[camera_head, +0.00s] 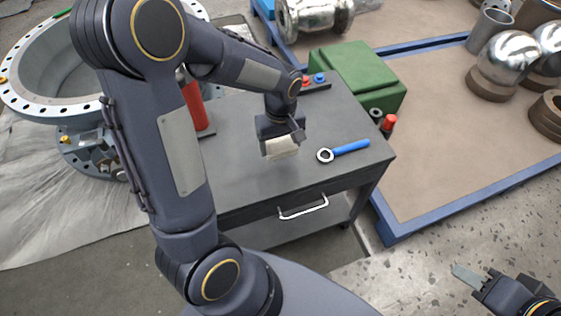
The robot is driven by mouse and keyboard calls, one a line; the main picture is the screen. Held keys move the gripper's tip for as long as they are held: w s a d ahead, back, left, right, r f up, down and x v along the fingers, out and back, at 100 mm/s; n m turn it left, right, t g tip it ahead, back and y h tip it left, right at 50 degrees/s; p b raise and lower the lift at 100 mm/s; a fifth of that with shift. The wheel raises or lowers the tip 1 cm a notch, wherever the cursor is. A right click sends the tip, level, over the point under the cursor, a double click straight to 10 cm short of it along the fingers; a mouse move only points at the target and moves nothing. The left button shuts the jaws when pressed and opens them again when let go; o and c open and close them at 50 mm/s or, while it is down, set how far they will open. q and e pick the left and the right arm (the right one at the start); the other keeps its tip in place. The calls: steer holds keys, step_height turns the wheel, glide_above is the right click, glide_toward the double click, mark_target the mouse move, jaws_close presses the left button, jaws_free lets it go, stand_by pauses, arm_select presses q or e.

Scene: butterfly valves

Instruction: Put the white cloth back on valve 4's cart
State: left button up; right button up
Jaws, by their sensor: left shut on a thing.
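My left gripper (280,142) is over the dark grey top of the cart (245,175), pointing down. It is shut on the white cloth (282,149), a small cream-white folded piece below the fingers. I cannot tell whether the cloth touches the cart top or hangs just above it. My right gripper (472,279) is at the lower right, over the speckled floor and away from the cart. Only part of it shows, so its opening is unclear. No valve number is readable; a large flanged valve body (50,75) stands left of the cart.
A blue-handled ring wrench (345,150) lies on the cart right of the cloth. A red cylinder (195,103) stands at the left and a small button box (316,82) at the back. A green box (358,75) is beyond. The cart's front middle is clear.

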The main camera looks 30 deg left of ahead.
mark_target(280, 165)
arm_select(q)
step_height(280, 165, down, 7)
steer(key=shift+r+b, duration=0.1)
steer(key=shift+b, duration=0.4)
steer(key=shift+f, duration=0.25)
steer(key=o, duration=1.1)
steer(key=shift+r, duration=0.1)
